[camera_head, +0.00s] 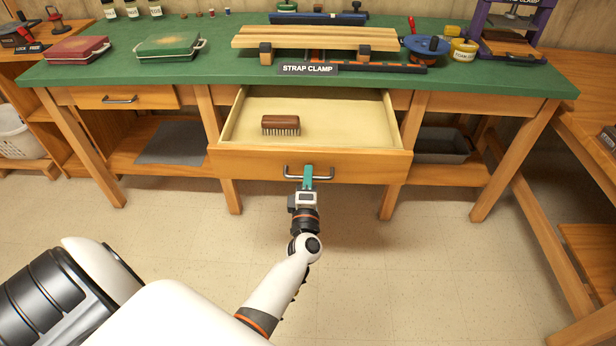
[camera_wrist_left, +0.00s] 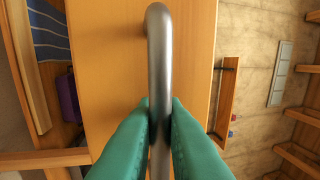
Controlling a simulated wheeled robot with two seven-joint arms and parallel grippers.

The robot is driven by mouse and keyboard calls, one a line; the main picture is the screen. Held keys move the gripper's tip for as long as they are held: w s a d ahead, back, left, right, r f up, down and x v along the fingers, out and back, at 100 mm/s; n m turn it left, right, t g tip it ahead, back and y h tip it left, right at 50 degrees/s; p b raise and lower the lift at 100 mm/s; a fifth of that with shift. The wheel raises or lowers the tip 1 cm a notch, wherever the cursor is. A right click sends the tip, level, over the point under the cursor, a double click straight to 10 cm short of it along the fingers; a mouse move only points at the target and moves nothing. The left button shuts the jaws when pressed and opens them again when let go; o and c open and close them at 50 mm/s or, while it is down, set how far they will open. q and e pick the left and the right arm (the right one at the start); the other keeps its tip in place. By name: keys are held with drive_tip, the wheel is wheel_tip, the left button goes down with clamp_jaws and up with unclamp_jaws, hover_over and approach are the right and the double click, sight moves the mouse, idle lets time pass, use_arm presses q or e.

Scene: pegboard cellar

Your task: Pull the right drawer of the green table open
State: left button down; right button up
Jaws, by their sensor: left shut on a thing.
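The green table (camera_head: 210,58) has two drawers at its front. The right drawer (camera_head: 240,162) is pulled out and its pale inside shows, with a brown brush (camera_head: 281,125) lying in it. Its metal bar handle (camera_head: 290,171) is on the drawer front and fills the middle of the left wrist view (camera_wrist_left: 160,60). My left gripper (camera_head: 308,178) is shut on this handle, with its teal fingers (camera_wrist_left: 160,125) on both sides of the bar. The left drawer (camera_head: 90,97) is shut. My right gripper is not in view.
On the tabletop are a wooden board in a strap clamp (camera_head: 315,38), a red case (camera_head: 78,49), a green case (camera_head: 170,46) and a blue round tool (camera_head: 427,46). A side bench (camera_head: 590,90) stands at the right. The tiled floor (camera_head: 420,270) before the table is clear.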

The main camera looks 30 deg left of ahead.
use_arm(q)
drive_tip(key=c, duration=1.8)
unclamp_jaws()
drive_tip(key=shift+c, duration=0.2)
drive_tip(key=v, duration=1.2)
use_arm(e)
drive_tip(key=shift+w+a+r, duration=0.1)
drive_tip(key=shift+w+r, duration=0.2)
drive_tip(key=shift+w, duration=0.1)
use_arm(q)
drive_tip(key=shift+d, duration=0.1)
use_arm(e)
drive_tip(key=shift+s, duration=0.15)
